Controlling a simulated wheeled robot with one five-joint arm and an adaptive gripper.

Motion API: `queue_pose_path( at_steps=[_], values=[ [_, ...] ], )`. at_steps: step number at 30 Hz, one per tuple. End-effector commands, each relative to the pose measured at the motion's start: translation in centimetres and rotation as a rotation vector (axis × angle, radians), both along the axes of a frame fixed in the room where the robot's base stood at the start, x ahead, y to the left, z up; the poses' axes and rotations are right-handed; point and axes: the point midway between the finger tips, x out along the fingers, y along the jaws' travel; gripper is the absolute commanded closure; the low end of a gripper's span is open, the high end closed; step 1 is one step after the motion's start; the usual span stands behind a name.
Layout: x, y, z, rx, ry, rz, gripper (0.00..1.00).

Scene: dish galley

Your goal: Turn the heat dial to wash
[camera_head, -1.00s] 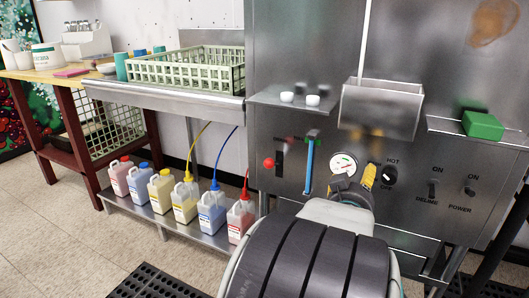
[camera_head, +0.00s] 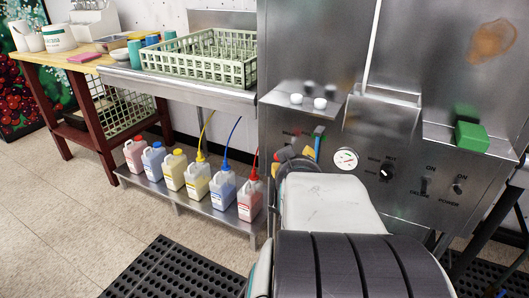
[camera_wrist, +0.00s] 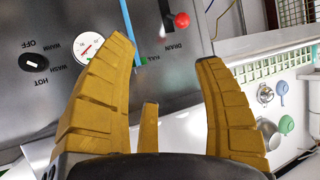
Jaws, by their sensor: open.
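The heat dial (camera_head: 386,173) is a black knob on the steel machine front, right of a round white gauge (camera_head: 345,160). In the wrist view the dial (camera_wrist: 34,63) is at the left, ringed by OFF, WARM, WASH and HOT. A small white mark shows on the knob; I cannot tell which word it points to. My gripper (camera_wrist: 163,48) is open and empty, with yellow ridged fingers. In the head view my gripper (camera_head: 290,156) is left of gauge and dial, apart from the dial, near the red drain knob (camera_wrist: 182,20). My arm hides part of the panel.
Two more knobs (camera_head: 426,186) sit at the panel's right. A steel holder (camera_head: 380,115) and a green block (camera_head: 471,137) are above. Several bottles (camera_head: 195,180) stand on a low shelf at left, below a dish rack (camera_head: 200,65). A black mat (camera_head: 165,268) lies on the floor.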

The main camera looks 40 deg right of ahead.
Motion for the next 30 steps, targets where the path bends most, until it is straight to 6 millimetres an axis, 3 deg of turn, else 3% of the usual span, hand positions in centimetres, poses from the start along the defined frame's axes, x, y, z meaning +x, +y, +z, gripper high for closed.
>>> queue_pose_path(
  at_steps=[1, 12, 30],
  values=[
    [0.4, 0.7, 0.9, 0.010, 0.009, 0.019, 0.37],
    [1.4, 3.6, 2.0, 0.063, 0.062, 0.097, 0.37],
    [1.6, 4.2, 2.0, 0.075, 0.075, 0.114, 0.37]
  ],
)
